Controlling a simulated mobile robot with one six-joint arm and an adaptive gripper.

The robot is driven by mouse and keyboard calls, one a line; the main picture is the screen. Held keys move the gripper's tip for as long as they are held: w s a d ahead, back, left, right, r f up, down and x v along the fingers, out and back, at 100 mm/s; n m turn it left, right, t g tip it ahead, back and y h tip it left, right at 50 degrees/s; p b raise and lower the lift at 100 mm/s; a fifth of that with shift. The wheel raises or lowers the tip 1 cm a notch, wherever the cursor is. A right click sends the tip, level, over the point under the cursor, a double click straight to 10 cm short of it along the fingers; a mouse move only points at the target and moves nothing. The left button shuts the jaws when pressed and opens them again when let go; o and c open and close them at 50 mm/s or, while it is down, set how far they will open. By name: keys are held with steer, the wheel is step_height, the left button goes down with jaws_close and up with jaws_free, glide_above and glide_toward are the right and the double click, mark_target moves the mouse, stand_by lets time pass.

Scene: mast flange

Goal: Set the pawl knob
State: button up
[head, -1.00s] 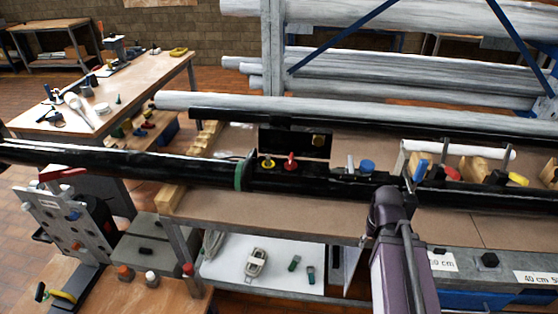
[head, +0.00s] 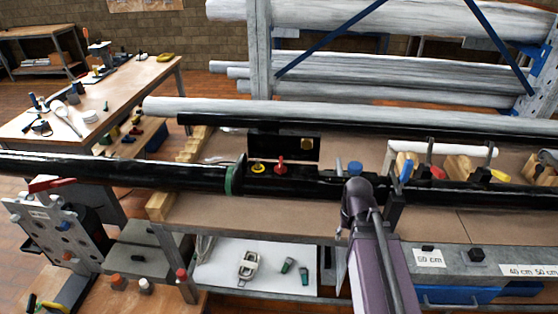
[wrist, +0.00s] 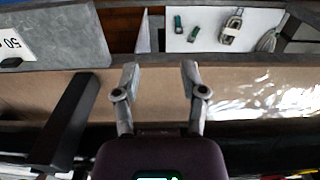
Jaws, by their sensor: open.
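The black mast tube (head: 120,170) lies across the bench. On it are a yellow knob (head: 258,168) and a red knob (head: 281,166), just right of a green band (head: 230,180), and a blue knob (head: 355,168) further right. I cannot tell which of these is the pawl knob. In the wrist view my gripper (wrist: 160,72) is open and empty, with its fingers over the brown bench top near the front edge. In the head view the end of my arm is right of the red knob, in front of the tube; its fingertips are hidden there.
A black plate (head: 284,146) with a yellow patch stands behind the knobs. Wooden blocks with coloured clamps (head: 458,168) stand to the right. A lower white shelf (head: 225,275) holds small tools and a shackle (head: 247,267). The bench strip (head: 260,213) before the tube is clear.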

steer(key=w+a+r+p, duration=0.4)
steer(key=w+r+p, duration=0.2)
steer(key=w+r, duration=0.15)
step_height(320, 180, up, 14)
steer(key=p, duration=1.5)
glide_above(280, 161)
steer(key=shift+s, duration=0.1)
steer(key=shift+f+b, duration=0.15)
steer(key=shift+b, duration=0.15)
step_height(280, 161, down, 14)
steer(key=b, duration=1.3)
steer(key=shift+r, duration=0.25)
